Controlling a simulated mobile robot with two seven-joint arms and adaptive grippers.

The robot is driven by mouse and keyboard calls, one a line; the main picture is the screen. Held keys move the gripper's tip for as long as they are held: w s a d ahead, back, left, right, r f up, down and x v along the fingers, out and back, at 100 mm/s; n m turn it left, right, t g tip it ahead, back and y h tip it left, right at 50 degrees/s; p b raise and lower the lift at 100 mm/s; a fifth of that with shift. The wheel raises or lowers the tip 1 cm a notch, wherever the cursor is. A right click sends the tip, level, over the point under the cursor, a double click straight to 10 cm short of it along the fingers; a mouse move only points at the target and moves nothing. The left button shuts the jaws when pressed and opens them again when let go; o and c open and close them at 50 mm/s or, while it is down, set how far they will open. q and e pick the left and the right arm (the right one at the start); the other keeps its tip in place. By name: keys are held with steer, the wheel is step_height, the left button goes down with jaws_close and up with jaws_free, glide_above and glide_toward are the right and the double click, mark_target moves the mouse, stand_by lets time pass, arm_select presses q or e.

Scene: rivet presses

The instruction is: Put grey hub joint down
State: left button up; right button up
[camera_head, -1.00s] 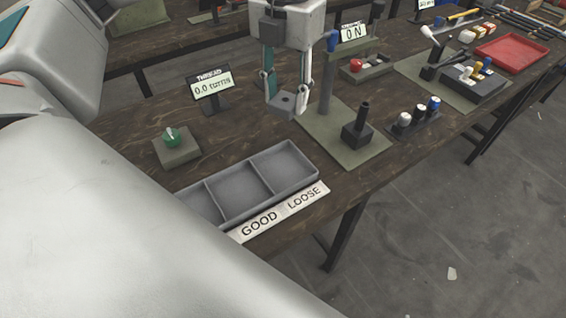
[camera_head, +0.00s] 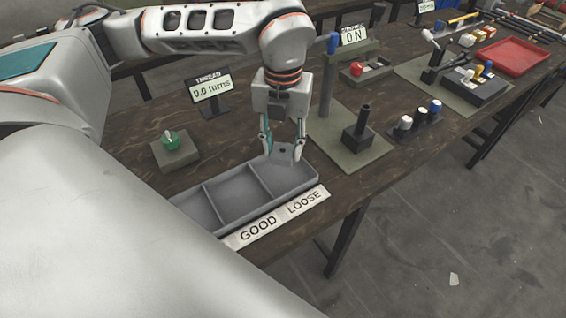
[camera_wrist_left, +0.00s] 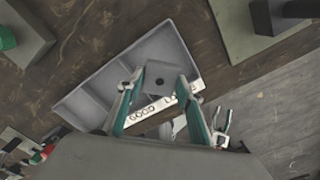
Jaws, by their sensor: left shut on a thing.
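The grey hub joint (camera_head: 284,153) is a small grey block with a dark hole in its top. My left gripper (camera_head: 284,150) is shut on it, with a finger on either side. In the head view it is over the right compartment of the grey divided tray (camera_head: 236,215), by the LOOSE label. The left wrist view shows the hub joint (camera_wrist_left: 161,80) between the fingertips, over the tray's end compartment. I cannot tell whether it touches the tray floor.
A press with a blue-topped post (camera_head: 332,45) and a dark block (camera_head: 360,132) stands just right of the tray. A green knob on a block (camera_head: 173,145) and a THREAD display (camera_head: 210,90) stand left and behind. The tray's other compartments look empty.

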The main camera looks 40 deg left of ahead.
mark_target(283, 174)
arm_select(q)
steer(key=shift+f, duration=2.9)
steer(key=shift+f, duration=0.15)
steer(key=o, duration=1.1)
steer(key=shift+c, duration=0.2)
step_height(283, 174, up, 12)
steer(key=shift+r, duration=0.2)
